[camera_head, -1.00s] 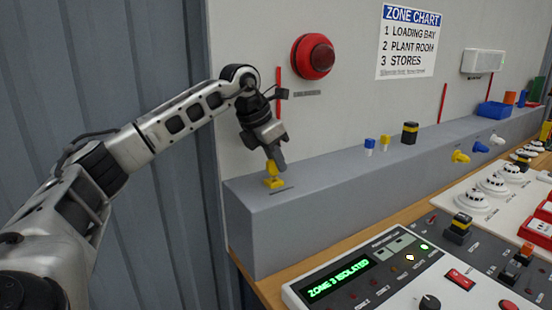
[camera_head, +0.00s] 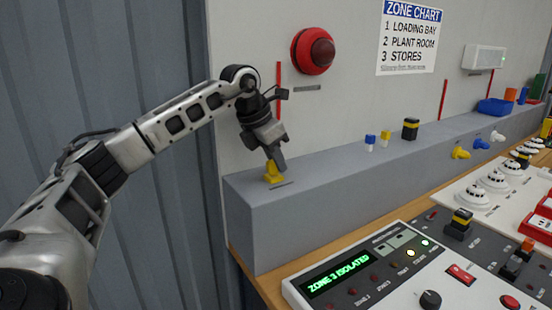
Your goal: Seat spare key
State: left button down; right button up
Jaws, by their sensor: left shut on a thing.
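My left gripper (camera_head: 279,163) reaches in from the left and points down at the near left end of the grey ledge (camera_head: 330,181). It is shut on a small yellow piece, which looks like the spare key (camera_head: 271,170). The key is upright at the ledge top, with its lower end on or in a yellow base (camera_head: 274,180). Key and base look like one shape, so I cannot tell how deep the key sits. The fingers hide part of it. My right gripper is not in view.
A blue-topped piece (camera_head: 370,140), a yellow-topped piece (camera_head: 385,137) and a black and yellow block (camera_head: 410,129) stand farther along the ledge. A control panel (camera_head: 375,272) reading "ZONE 3 ISOLATED" lies in front. A red alarm (camera_head: 312,51) is on the wall.

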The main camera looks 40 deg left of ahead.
pick_arm(q)
jog(key=shift+f, duration=0.1)
jog(key=c, duration=1)
grip_release()
jog(key=shift+r+p, duration=1.3)
jog(key=shift+r, duration=0.15)
jog(key=shift+r+p, duration=0.6)
jog(key=shift+r, duration=1.5)
